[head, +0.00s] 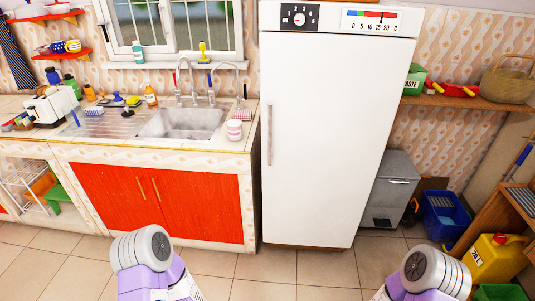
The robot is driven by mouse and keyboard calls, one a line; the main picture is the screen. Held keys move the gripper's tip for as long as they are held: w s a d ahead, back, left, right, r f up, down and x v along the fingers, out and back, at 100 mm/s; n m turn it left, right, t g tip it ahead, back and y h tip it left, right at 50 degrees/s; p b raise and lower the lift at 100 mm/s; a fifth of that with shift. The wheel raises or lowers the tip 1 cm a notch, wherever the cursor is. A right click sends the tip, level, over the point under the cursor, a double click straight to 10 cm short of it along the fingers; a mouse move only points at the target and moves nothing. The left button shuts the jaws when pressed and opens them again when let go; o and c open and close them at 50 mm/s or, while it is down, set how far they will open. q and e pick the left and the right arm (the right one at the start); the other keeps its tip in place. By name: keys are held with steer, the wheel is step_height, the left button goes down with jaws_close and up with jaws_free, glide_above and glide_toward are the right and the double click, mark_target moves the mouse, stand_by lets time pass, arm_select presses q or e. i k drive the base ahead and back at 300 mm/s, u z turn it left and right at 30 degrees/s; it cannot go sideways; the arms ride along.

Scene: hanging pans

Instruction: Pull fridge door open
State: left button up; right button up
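The tall white fridge (335,90) stands in the middle of the head view against the wall. Its door (325,150) looks shut, flush with the body. A thin vertical grey handle (269,134) runs along the left edge of the door. A dial and a temperature scale are on the panel above the door. Parts of both my arms, purple and grey, show at the bottom edge, apart from the fridge. Neither of my grippers is in view. Nothing touches the handle.
A counter with a sink (183,124) and red cabinet doors (155,203) stands left of the fridge. A grey bin (391,190), blue crate (443,213) and yellow canister (490,259) are at the right. The tiled floor (300,268) before the fridge is clear.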

mark_target(330, 101)
steer(key=z, duration=0.4)
steer(key=k, duration=0.25)
steer(key=u, duration=1.5)
steer(key=i, duration=1)
steer(key=z, duration=0.5)
steer(key=i, duration=0.85)
steer(key=z, duration=0.65)
